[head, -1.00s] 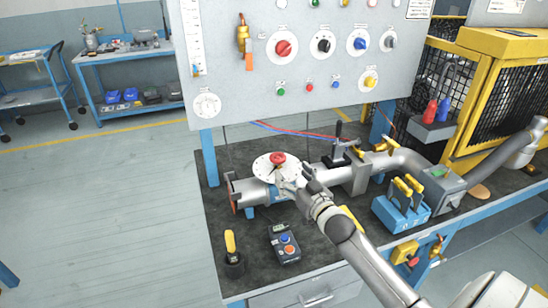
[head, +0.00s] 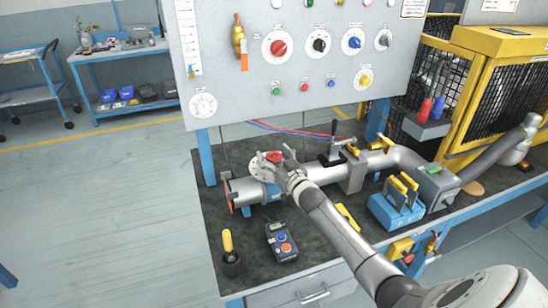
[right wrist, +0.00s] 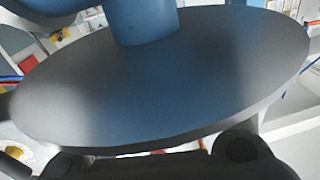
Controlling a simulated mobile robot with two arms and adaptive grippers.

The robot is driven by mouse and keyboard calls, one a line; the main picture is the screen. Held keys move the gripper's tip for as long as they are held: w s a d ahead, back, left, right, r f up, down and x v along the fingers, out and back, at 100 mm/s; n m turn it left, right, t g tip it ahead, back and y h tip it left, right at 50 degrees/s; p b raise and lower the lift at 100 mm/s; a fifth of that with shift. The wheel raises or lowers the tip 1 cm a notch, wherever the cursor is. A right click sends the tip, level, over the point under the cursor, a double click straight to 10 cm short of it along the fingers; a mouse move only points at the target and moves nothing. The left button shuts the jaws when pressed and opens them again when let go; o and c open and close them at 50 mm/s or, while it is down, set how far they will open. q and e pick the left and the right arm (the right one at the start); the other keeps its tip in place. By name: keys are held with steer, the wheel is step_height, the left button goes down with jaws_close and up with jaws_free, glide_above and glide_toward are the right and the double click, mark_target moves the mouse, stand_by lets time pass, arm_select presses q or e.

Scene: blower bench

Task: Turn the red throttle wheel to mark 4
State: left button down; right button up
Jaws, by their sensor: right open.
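The red throttle wheel (head: 272,156) sits on a round white dial plate (head: 258,171) above the grey pipe at the middle of the bench. My right gripper (head: 278,160) is open at the wheel, with its fingers around or beside it; I cannot tell whether they touch. The gripper covers part of the wheel and plate, and the marks are too small to read. In the right wrist view, a large dark disc (right wrist: 150,90) with a blue stem fills the picture, probably the plate's underside. The wheel itself does not show there. My left gripper is not in view.
A grey panel (head: 215,60) with several knobs rises behind the pipe. A black handheld box (head: 281,242) and a yellow-handled tool in a dark holder (head: 230,255) stand in front. A blue block with yellow handles (head: 396,207) stands to the right.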

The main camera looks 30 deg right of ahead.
steer(key=c, duration=1.1)
steer(key=shift+o, duration=0.2)
steer(key=shift+a+m+h, duration=0.15)
steer(key=shift+m+h, duration=0.25)
steer(key=shift+h, duration=0.1)
steer(key=shift+r+h+b, duration=0.1)
steer(key=shift+h+b, duration=0.2)
steer(key=shift+b, duration=0.1)
steer(key=shift+w+m+g+h+b, duration=0.1)
steer(key=shift+m+g+h+b, duration=0.2)
steer(key=shift+m+h+b, duration=0.6)
steer(key=m+g+h+b, duration=0.1)
steer(key=m+h+b, duration=0.1)
steer(key=h+b, duration=0.1)
steer(key=shift+r+h, duration=0.15)
steer(key=shift+h, duration=0.15)
